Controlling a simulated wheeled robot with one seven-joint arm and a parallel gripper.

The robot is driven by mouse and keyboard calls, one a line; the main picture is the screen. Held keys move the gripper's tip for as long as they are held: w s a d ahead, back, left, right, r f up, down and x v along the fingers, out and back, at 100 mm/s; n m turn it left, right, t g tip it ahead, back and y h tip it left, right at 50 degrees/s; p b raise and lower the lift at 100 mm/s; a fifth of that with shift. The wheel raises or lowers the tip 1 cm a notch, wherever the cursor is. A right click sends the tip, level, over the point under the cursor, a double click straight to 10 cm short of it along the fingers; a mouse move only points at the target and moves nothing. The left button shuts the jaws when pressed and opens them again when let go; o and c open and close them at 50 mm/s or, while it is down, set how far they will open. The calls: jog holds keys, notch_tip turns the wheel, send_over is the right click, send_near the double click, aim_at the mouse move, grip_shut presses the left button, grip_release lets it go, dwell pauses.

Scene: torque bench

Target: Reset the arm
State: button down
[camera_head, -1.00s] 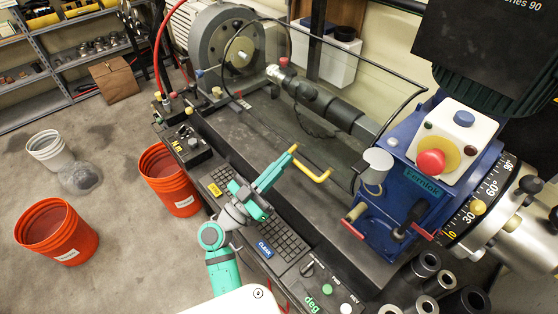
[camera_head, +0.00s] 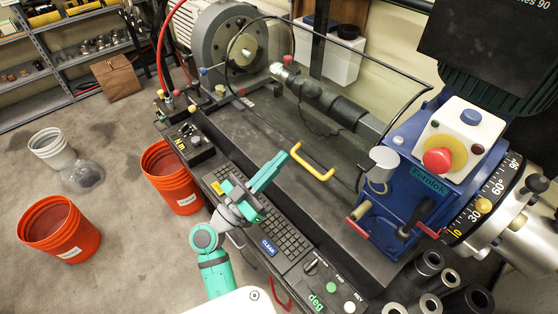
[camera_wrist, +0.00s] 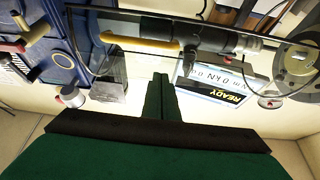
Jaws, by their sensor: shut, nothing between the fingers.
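My gripper (camera_head: 282,157) is green and shut, with nothing between its fingers. In the head view it is above the front edge of the torque bench (camera_head: 230,130), left of and slightly apart from the yellow handle (camera_head: 312,163) on the clear guard. In the wrist view my gripper's fingers (camera_wrist: 160,82) are together, pointing toward the guard, with the yellow handle (camera_wrist: 140,43) beyond and to the upper left. A READY display (camera_wrist: 222,84) shows there too.
A keyboard (camera_head: 280,228) and CLEAR key lie beneath my arm. The blue Kernlok unit (camera_head: 400,210) with a red button (camera_head: 437,160) stands right. Orange buckets (camera_head: 58,230) and a clear container stand on the floor at left. Metal sockets (camera_head: 430,262) sit at lower right.

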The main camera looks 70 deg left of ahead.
jog(key=s+d+f, duration=0.1)
jog(key=s+f, duration=0.4)
jog(key=f, duration=0.1)
jog(key=shift+s+d+f, duration=0.15)
jog(key=shift+f, duration=0.25)
